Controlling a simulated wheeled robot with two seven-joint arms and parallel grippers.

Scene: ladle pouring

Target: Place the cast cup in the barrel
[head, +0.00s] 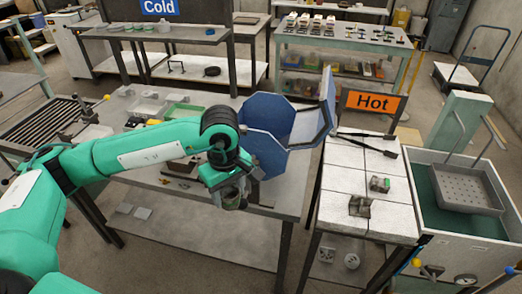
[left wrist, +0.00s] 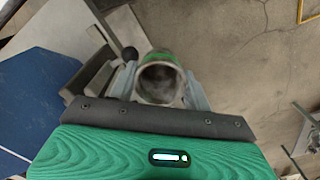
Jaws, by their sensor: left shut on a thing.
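My left gripper (head: 230,188) is shut on the cast cup (left wrist: 160,80), a small grey cup with a green band. In the left wrist view the cup's round open mouth faces the camera between the two fingers. In the head view the cup (head: 233,198) hangs under the gripper near the front edge of the table, partly covered by the gripper. The barrel (head: 266,122) is a blue faceted vessel just behind and right of the gripper, its panel swung open at the right. Its blue side also shows at the left of the left wrist view (left wrist: 35,112). My right gripper is not in view.
The barrel stands on a grey table (head: 285,190) with trays and a green-edged box (head: 184,110) at the back. A white-tiled table (head: 345,182) under a "Hot" sign (head: 374,102) stands to the right, with small metal parts and tongs. A quench tank (head: 440,215) is farther right.

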